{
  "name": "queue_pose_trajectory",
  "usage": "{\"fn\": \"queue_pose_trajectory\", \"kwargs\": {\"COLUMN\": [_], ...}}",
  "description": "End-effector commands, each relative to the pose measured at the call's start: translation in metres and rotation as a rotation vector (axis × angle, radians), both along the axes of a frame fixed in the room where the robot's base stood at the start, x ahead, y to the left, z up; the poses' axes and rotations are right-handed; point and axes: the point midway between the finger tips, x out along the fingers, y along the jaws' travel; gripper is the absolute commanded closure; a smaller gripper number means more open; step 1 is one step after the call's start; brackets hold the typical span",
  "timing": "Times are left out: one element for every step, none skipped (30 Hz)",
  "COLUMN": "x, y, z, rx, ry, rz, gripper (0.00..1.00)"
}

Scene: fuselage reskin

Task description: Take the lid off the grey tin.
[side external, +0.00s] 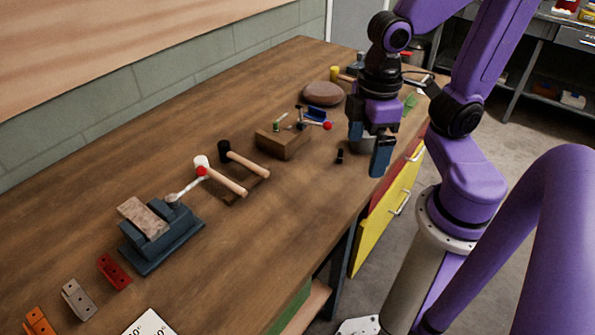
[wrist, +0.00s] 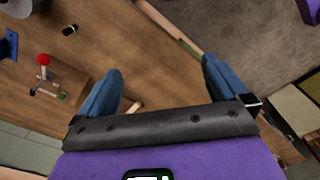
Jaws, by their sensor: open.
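A grey rounded object, which looks like the grey tin (side external: 363,146), stands on the bench near its right edge, mostly hidden behind my gripper in the side view. A cut-off grey round shape, likely the same tin (wrist: 17,7), shows at the top left corner of the wrist view. I cannot make out its lid. My gripper (side external: 367,154) points down with its two blue fingers apart. In the wrist view nothing is between the fingertips of my gripper (wrist: 162,70), and the tin lies off to their left.
A small black piece (side external: 340,156) lies near the tin. A wooden block (side external: 283,141) with a red-knobbed lever, a brown cushion (side external: 323,93), mallets (side external: 225,178) and a blue vice (side external: 160,240) stand along the bench. The front middle of the bench is clear.

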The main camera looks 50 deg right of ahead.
Motion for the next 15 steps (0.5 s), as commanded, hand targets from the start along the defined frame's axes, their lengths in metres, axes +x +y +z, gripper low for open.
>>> {"fn": "queue_pose_trajectory", "kwargs": {"x": [-0.009, -0.013, -0.018, -0.02, -0.023, -0.025, -0.026, -0.027, -0.028, -0.028, -0.028, -0.028, -0.028, -0.028, -0.028], "y": [0.002, 0.003, 0.004, 0.004, 0.004, 0.005, 0.005, 0.005, 0.005, 0.005, 0.005, 0.005, 0.005, 0.005, 0.005], "z": [-0.004, -0.006, -0.008, -0.01, -0.011, -0.012, -0.013, -0.013, -0.014, -0.014, -0.014, -0.014, -0.014, -0.013, -0.013], "rx": [-0.001, 0.0, 0.001, 0.001, 0.001, 0.001, 0.001, 0.001, 0.001, 0.001, 0.001, 0.001, 0.001, 0.001, 0.001], "ry": [0.0, -0.001, -0.002, -0.003, -0.004, -0.003, -0.003, -0.004, -0.004, -0.005, -0.005, -0.005, -0.005, -0.004, -0.004], "rz": [0.072, 0.107, 0.148, 0.173, 0.195, 0.215, 0.226, 0.234, 0.241, 0.243, 0.243, 0.243, 0.242, 0.241, 0.241], "gripper": [0.0, 0.0, 0.0, 0.0, 0.0, 0.0, 0.0, 0.0, 0.0, 0.0, 0.0, 0.0, 0.0, 0.0, 0.0]}}
